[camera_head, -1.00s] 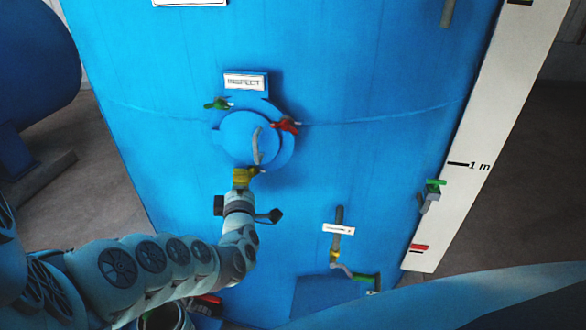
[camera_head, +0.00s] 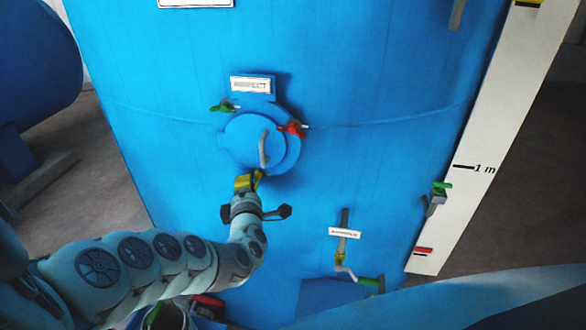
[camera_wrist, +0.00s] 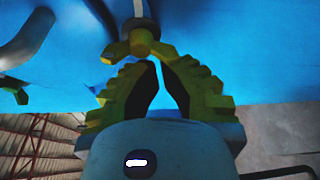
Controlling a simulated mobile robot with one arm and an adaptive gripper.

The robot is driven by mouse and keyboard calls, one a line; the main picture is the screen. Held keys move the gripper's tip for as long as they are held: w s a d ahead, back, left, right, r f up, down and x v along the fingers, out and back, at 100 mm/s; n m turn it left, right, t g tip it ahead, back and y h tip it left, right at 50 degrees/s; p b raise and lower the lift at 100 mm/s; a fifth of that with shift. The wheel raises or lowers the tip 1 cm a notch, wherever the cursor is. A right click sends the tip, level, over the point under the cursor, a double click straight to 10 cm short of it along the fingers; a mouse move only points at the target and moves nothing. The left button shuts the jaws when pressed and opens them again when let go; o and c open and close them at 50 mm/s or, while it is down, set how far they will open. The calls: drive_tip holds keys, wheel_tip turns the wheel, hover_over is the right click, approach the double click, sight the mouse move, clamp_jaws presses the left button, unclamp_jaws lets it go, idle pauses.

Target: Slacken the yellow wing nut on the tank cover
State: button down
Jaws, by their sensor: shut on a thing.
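The yellow wing nut (camera_wrist: 139,46) is on a pale threaded rod in the wrist view, right at my fingertips. In the head view the yellow wing nut (camera_head: 258,177) is at the lower edge of the round blue tank cover (camera_head: 240,140), partly hidden by my gripper. My gripper (camera_head: 247,183) comes from below, with its yellow-green fingers (camera_wrist: 151,66) closed on the nut, one wing showing at each side. A curved grey handle (camera_head: 264,149) is on the cover; it also shows in the wrist view (camera_wrist: 28,38).
A green wing nut (camera_head: 223,107) sits at the cover's upper left and a red one (camera_head: 293,128) at its upper right. An INSPECT sign (camera_head: 250,84) is above. A pipe with a green-handled valve (camera_head: 368,281) is at the lower right. The tank wall beside the cover is clear.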

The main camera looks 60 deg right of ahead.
drive_tip(key=shift+s+f+n+g, duration=0.2)
drive_tip(key=shift+n+g, duration=0.1)
drive_tip(key=shift+n, duration=0.6)
drive_tip(key=shift+s+d+b, duration=0.1)
drive_tip(key=shift+b, duration=0.35)
idle(1.0)
